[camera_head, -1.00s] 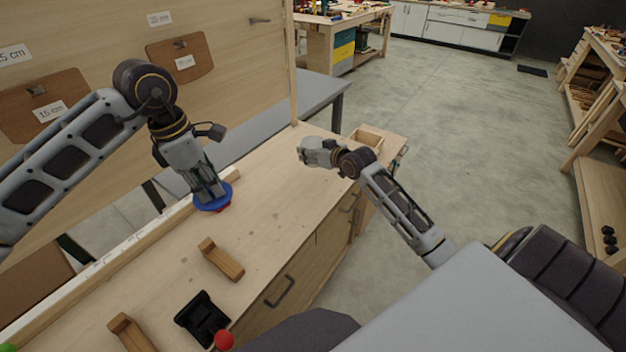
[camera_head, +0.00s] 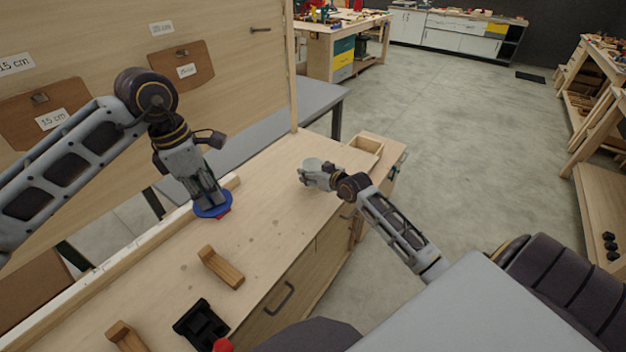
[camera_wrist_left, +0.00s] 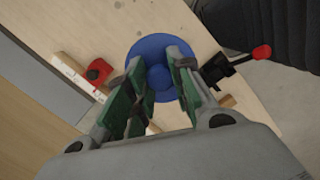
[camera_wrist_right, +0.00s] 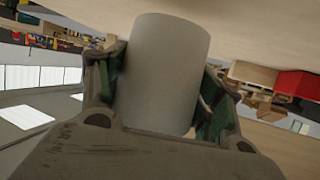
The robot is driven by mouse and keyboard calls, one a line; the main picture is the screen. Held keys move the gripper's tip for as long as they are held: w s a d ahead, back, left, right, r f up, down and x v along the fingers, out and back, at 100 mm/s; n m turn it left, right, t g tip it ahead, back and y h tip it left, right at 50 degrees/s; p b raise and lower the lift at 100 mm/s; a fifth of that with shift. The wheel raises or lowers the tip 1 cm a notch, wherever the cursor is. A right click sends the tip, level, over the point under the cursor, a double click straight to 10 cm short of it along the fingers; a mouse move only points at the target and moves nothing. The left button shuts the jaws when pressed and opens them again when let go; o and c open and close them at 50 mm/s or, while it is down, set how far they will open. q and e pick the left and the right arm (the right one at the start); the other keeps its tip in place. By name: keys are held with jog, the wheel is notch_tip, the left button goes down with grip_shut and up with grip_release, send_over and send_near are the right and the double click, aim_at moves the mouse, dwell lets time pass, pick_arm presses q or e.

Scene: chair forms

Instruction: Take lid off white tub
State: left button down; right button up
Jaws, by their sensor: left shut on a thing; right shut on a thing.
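The white tub (camera_head: 312,164) is in my right gripper (camera_head: 316,179), near the far right end of the workbench. The right wrist view shows the plain pale cylinder (camera_wrist_right: 165,75) between the two fingers (camera_wrist_right: 160,95). I cannot tell whether it touches the bench. The round blue lid (camera_head: 206,213) is apart from the tub, to its left, at or just above the bench top. My left gripper (camera_head: 209,198) points down and is shut on the lid's central knob, which shows between the fingers (camera_wrist_left: 162,92) in the left wrist view (camera_wrist_left: 158,77).
A red object (camera_head: 226,213) lies beside the lid, partly hidden. Wooden blocks (camera_head: 220,267) and a black clamp with a red knob (camera_head: 201,325) are on the near bench. A small wooden tray (camera_head: 366,145) is at the far corner. The middle of the bench is clear.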

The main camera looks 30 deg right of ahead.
jog(key=shift+f, duration=1.7)
jog(key=shift+f, duration=0.1)
jog(key=o, duration=1.6)
jog(key=shift+s, duration=0.1)
jog(key=shift+v, duration=5.95)
